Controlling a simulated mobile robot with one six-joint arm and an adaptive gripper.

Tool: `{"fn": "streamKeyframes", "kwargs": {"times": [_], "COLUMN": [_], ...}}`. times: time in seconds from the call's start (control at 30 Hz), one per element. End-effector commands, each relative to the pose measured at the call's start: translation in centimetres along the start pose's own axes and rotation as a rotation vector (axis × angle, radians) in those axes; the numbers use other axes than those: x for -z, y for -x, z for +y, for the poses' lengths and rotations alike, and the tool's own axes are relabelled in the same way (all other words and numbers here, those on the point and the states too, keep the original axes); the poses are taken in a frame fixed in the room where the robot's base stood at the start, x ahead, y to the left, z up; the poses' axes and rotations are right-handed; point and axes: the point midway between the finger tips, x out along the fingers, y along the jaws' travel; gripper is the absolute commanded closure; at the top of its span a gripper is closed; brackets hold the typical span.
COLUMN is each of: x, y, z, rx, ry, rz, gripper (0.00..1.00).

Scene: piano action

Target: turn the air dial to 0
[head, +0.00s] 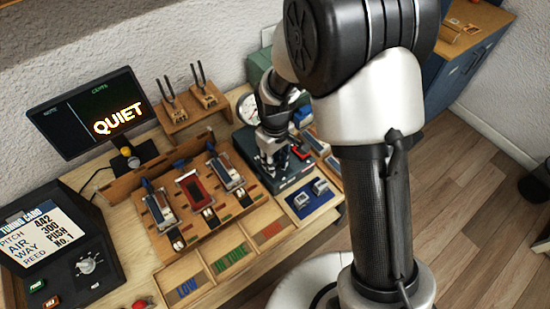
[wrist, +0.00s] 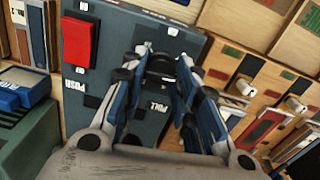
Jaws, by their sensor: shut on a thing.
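The air unit, a dark blue-grey box (head: 292,178), stands at the right of the bench. In the wrist view the box (wrist: 205,48) carries a red rocker (wrist: 78,42) and PUSH and PULL labels. A black dial (wrist: 160,66) sits on its top with small white marks around it. My gripper (wrist: 164,70) is shut on this dial, one blue finger on each side. The fingers hide much of the dial, and I cannot read its setting. In the head view my gripper (head: 268,164) is down on the box and hides the dial.
A round gauge (head: 247,107) stands behind the box. A wooden rack (head: 160,215) with several reed holders lies to its left. A screen (head: 92,118) reads QUIET. A tuning card (head: 45,236) lists AIR 300. Labelled trays (head: 232,257) line the bench front.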

Motion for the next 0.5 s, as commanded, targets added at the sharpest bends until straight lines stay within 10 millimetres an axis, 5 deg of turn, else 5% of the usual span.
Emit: {"fn": "streamKeyframes", "kwargs": {"times": [0.5], "x": [0.06], "y": [0.11], "z": [0.02], "rx": [-0.001], "ry": [0.465], "rz": [0.001], "gripper": [0.96]}}
